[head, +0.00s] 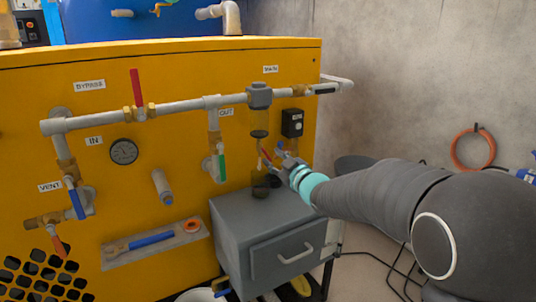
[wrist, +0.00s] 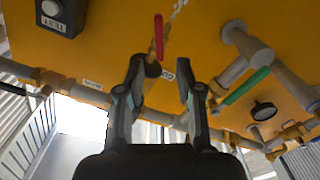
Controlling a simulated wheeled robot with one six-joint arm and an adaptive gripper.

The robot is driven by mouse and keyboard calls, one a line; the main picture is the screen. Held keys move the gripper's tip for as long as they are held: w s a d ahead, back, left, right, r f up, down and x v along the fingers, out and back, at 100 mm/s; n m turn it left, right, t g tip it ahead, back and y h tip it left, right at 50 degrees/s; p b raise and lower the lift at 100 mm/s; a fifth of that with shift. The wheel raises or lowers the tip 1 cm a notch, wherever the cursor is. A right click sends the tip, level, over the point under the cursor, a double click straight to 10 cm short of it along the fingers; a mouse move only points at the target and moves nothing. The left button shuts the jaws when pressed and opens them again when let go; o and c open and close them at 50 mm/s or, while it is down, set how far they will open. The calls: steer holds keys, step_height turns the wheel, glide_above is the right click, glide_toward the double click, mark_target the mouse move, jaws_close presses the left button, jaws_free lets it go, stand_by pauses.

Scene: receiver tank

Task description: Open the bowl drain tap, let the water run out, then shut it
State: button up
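The filter bowl (head: 259,122) hangs under a grey filter head on the main pipe, on the yellow cabinet's front. At its lower end a red lever (head: 266,158), which looks like the bowl drain tap, is partly hidden by my gripper (head: 275,156). In the wrist view, which is upside down, the red lever (wrist: 158,37) lies just beyond the gap between my fingertips (wrist: 160,75). The fingers stand apart with nothing held. I cannot tell whether they touch the tap. A dark cup (head: 261,189) stands below on the grey drawer unit. No running water shows.
A red-handled valve (head: 136,87), a green handle (head: 222,168) and blue handles line the pipes. A black box (head: 292,122) sits right of the bowl. The grey drawer unit (head: 238,213) stands under my gripper. A hose (head: 470,148) hangs on the wall.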

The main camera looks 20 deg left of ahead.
mark_target(266, 152)
steer(key=shift+x, duration=2.15)
jaws_close()
